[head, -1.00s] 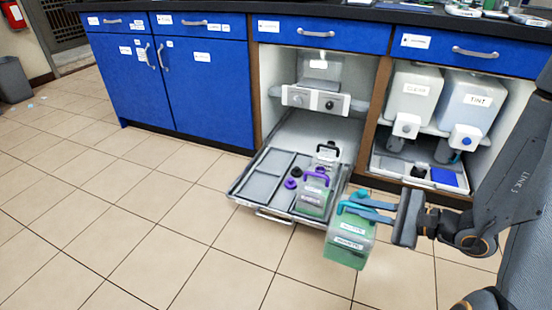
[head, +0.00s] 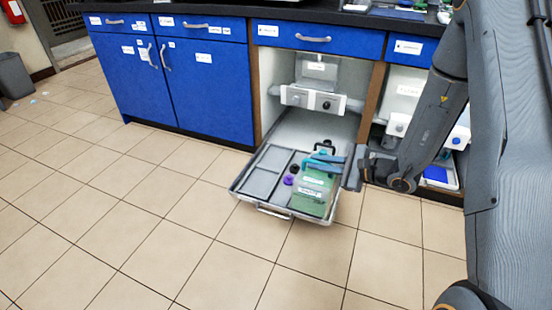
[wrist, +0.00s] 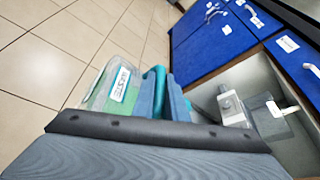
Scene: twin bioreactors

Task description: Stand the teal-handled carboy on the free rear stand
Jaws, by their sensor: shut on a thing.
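My gripper (head: 330,161) is shut on the teal handle of the carboy (head: 313,194), a clear vessel with green liquid and white labels. In the head view the carboy hangs upright in front of the right part of the pulled-out tray (head: 246,193); I cannot tell whether it touches the tray. In the wrist view the carboy (wrist: 112,88) is at the left of the blue fingers (wrist: 163,98). A black-handled carboy (head: 323,147) shows partly behind it. The purple-handled carboy is hidden behind the held one. The stands are mostly covered.
A purple cap (head: 289,180) and a black cap (head: 294,168) lie on the tray beside the carboy. A white pump unit (head: 311,98) sits inside the cabinet above the tray. The right bay holds large containers (head: 404,92). The tray's left compartments look empty.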

